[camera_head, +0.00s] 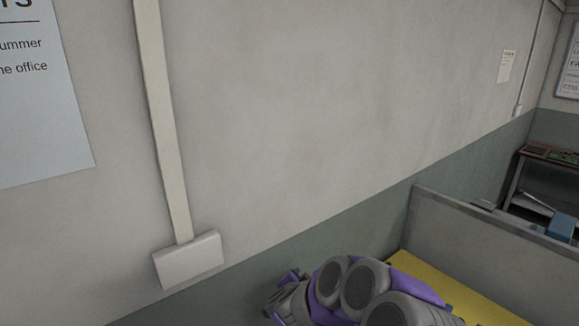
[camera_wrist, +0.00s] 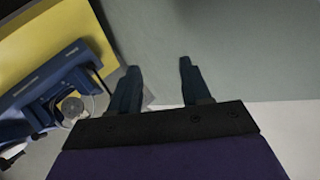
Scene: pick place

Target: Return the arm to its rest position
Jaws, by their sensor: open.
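My gripper (camera_wrist: 158,78) is open in the wrist view. Its two dark fingers stand apart with nothing between them. Past the fingertips is a plain grey-green surface. In the head view my grey and purple arm is folded across the bottom edge. Its left end lies in front of the green lower wall, and the fingers cannot be made out clearly there. No held object shows.
A yellow tabletop (camera_head: 484,308) lies behind my arm, bordered by a grey partition (camera_head: 480,240). A blue device (camera_wrist: 50,88) sits beside the yellow surface, left of the fingers. A white wall box (camera_head: 188,261) and a dark shelf (camera_head: 535,190) also show.

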